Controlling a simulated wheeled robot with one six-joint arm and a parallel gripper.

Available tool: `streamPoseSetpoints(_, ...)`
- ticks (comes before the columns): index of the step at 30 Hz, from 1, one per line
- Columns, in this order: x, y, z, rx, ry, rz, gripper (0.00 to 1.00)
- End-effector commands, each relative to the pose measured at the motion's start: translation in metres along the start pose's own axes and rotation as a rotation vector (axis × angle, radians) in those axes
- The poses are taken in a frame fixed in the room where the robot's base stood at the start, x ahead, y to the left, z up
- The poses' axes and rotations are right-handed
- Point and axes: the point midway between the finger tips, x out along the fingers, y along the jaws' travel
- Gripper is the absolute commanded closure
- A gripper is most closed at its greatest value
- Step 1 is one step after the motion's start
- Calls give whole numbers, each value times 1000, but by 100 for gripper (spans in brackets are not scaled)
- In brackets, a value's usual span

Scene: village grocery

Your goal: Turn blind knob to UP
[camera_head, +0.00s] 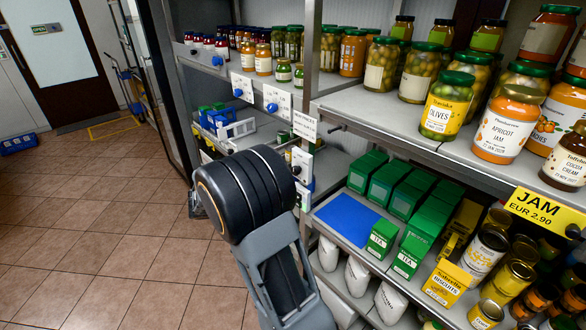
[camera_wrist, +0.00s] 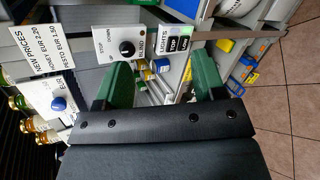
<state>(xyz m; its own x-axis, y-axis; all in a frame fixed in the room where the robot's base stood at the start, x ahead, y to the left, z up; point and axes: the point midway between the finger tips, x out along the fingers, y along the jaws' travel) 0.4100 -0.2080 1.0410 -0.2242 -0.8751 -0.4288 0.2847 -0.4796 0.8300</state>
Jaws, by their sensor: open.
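In the wrist view a white panel lettered BLIND carries a round black knob (camera_wrist: 127,48), with STOP and DOWN printed around it. I cannot tell which mark the knob points to. The same panel shows in the head view (camera_head: 302,163), just beyond my arm, partly hidden. My gripper (camera_wrist: 165,72) is open, with its two green fingers apart and nothing between them. The knob lies ahead of the left finger, apart from it, not centred between the fingers. In the head view my gripper is hidden behind my arm.
A LIGHTS switch panel (camera_wrist: 178,42) sits right beside the blind panel. A blue knob (camera_wrist: 59,104) is at the left in the wrist view. Shelves hold olive jars (camera_head: 447,103) and green tea boxes (camera_head: 382,240).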

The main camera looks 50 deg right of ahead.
Motion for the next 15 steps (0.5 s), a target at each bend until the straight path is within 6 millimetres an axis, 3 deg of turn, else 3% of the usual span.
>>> streamPoseSetpoints(6, 30, 20, -50, -75, -44, 310, 37)
streamPoseSetpoints(15, 49, 28, -77, -102, -32, 471, 37)
